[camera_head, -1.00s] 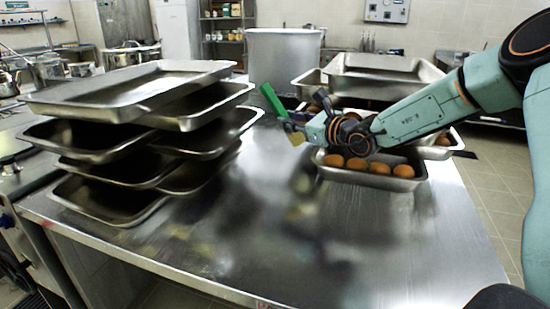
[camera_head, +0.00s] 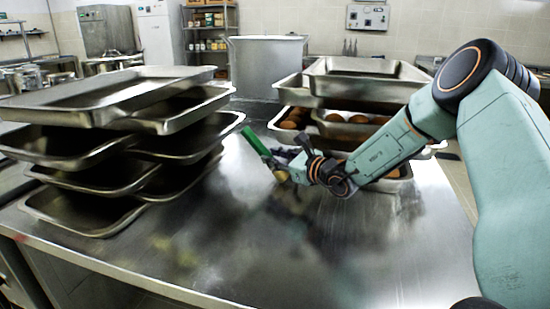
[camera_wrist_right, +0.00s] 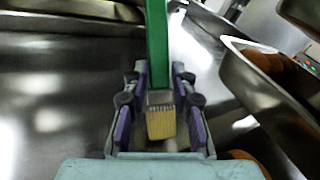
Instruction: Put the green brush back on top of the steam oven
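The green brush (camera_head: 256,142) is in my right gripper (camera_head: 282,165), above the steel table between the tray stack and the trays of brown round food. In the right wrist view the brush's green handle (camera_wrist_right: 157,45) points away from me. Its pale bristles (camera_wrist_right: 161,124) lie between the purple fingers of the right gripper (camera_wrist_right: 160,90), which are closed in around the brush's metal band. In the head view the brush is tilted, its handle up and to the left. My left gripper is not in view. I cannot make out the steam oven for certain.
Stacked steel trays (camera_head: 90,208) stand on the table (camera_head: 230,255) at the left. More trays (camera_head: 320,87) and trays with brown round food (camera_head: 345,118) stand at the right back. A large stockpot (camera_head: 267,68) is behind. The table's front middle is clear.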

